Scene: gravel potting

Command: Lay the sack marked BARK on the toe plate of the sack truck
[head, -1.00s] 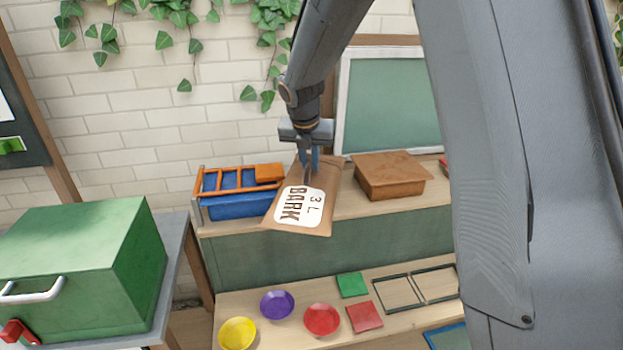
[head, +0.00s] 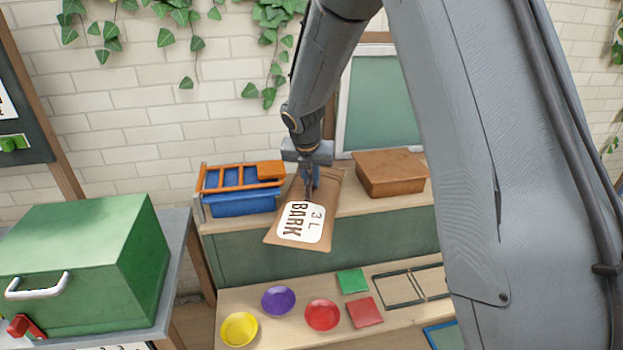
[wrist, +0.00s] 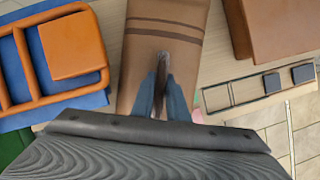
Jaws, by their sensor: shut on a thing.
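The brown sack marked BARK (head: 325,205) has a white label reading "BARK 3 L". My gripper (head: 309,192) is shut on it; the wrist view shows the blue fingers (wrist: 163,85) pinching a fold of the sack (wrist: 165,25). The sack looks tilted, with its label end toward me, and is just right of the orange sack truck (head: 213,181). The truck is a ladder-like frame lying over a blue block (head: 243,205). Its flat orange toe plate (head: 270,171) is at the frame's right end, left of my gripper. I cannot tell whether the sack touches the shelf.
A brown box-like block (head: 390,172) stands right of the sack on the upper shelf. The lower shelf holds yellow (head: 239,329), purple (head: 278,300) and red (head: 323,314) dishes, green and red squares and a dark frame. A green box (head: 80,265) stands left.

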